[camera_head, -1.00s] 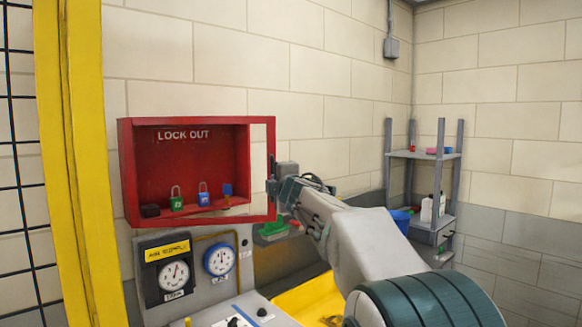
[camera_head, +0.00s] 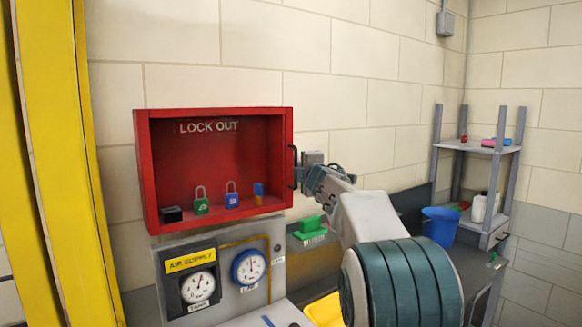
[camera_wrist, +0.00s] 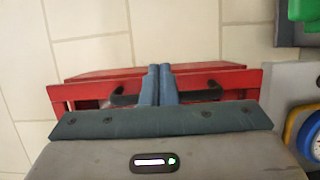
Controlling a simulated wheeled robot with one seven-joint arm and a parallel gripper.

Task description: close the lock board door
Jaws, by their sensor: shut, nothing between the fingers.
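The red lock board (camera_head: 215,113), marked LOCK OUT, hangs on the wall in the head view. Its framed, see-through door has a dark handle (camera_head: 292,168) at the right edge. The door frame appears to line up with the box opening; I cannot tell whether a small gap is left. My gripper (camera_head: 301,162) is shut and empty at the handle's right. In the wrist view my shut fingers (camera_wrist: 161,70) point at the red box (camera_wrist: 85,90), and the dark handle (camera_wrist: 203,92) shows on both sides of them, partly hidden. I cannot tell whether they touch.
Padlocks (camera_head: 232,199) and a black block (camera_head: 171,214) are inside the box. A gauge panel (camera_head: 230,300) stands below it. A blue bucket (camera_head: 440,225) and a grey shelf (camera_head: 478,149) stand at right.

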